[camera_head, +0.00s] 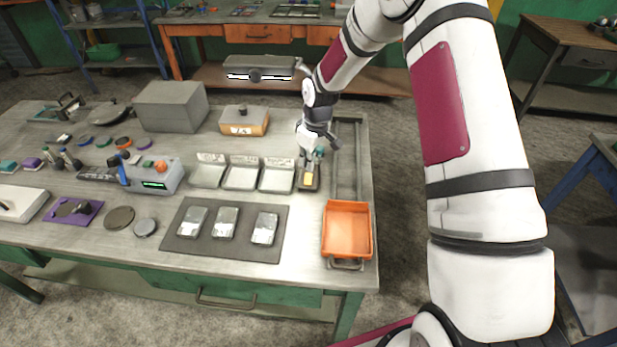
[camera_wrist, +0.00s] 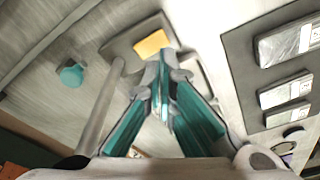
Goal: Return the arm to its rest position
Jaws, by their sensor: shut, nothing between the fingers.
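My arm (camera_head: 450,130) reaches forward over the right end of the workbench, angled down at its far end. My gripper (camera_head: 309,163) is over the bench just above a small dark holder (camera_head: 308,187) with a yellow face (camera_head: 309,178). In the wrist view my gripper (camera_wrist: 162,60) has its teal-padded fingers together at the tips with nothing between them. The yellow face (camera_wrist: 150,44) shows just beyond the fingertips there. I cannot tell whether the fingers touch the holder.
The workbench (camera_head: 100,225) carries open-lidded trays (camera_head: 241,178), a dark mat (camera_head: 190,250) with metal pieces, an orange bin (camera_head: 347,232), a grey box (camera_head: 171,106) and a lidded wooden-sided box (camera_head: 243,122). A teal knob (camera_wrist: 71,75) stands near my gripper. Floor is open right of the bench.

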